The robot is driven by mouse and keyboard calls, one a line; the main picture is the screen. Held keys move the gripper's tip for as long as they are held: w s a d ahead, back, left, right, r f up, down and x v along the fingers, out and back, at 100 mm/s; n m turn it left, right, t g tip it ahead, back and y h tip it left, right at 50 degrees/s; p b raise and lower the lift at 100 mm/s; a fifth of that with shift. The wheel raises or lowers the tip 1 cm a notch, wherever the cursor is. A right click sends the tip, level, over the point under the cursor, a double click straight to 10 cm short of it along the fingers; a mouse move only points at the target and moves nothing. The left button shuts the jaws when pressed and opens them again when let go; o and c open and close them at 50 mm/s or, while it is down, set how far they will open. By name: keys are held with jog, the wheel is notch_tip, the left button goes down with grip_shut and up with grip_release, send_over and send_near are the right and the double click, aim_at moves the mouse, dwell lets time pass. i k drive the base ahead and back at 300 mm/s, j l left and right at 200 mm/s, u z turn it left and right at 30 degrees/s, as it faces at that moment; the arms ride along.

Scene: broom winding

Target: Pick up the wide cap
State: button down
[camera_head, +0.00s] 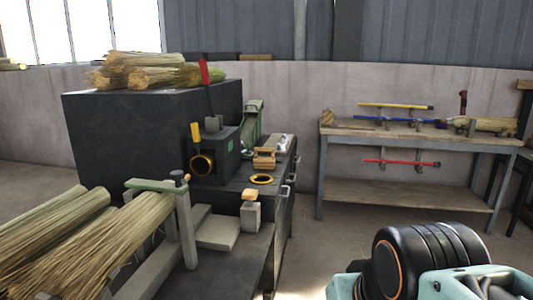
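I cannot pick out the wide cap with certainty. My own arm shows at the lower right, well apart from the bench. My gripper's fingers do not show.
A slatted wooden piece (264,158) stands behind the flat ring. A small post with a wooden top (250,213) stands in front. Straw bundles (90,245) fill the lower left. A table with brooms (345,128) stands along the back wall. The floor between is clear.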

aim_at(281, 147)
jog(key=i+l+u, duration=0.1)
jog(key=u, duration=0.15)
jog(key=i+l+u, duration=0.1)
jog(key=u, duration=0.15)
jog(key=i+u, duration=0.1)
jog(key=u, duration=0.9)
jog(key=z, duration=1.45)
jog(key=i+u, duration=0.1)
jog(key=u, duration=0.2)
jog(key=i+l+u, duration=0.1)
jog(key=u, duration=0.2)
jog(key=i+l+u, duration=0.4)
jog(key=l, duration=0.25)
jog(key=i+l+u, duration=0.1)
jog(key=l, duration=0.25)
jog(key=i+l+u, duration=0.1)
jog(key=i+l, duration=0.25)
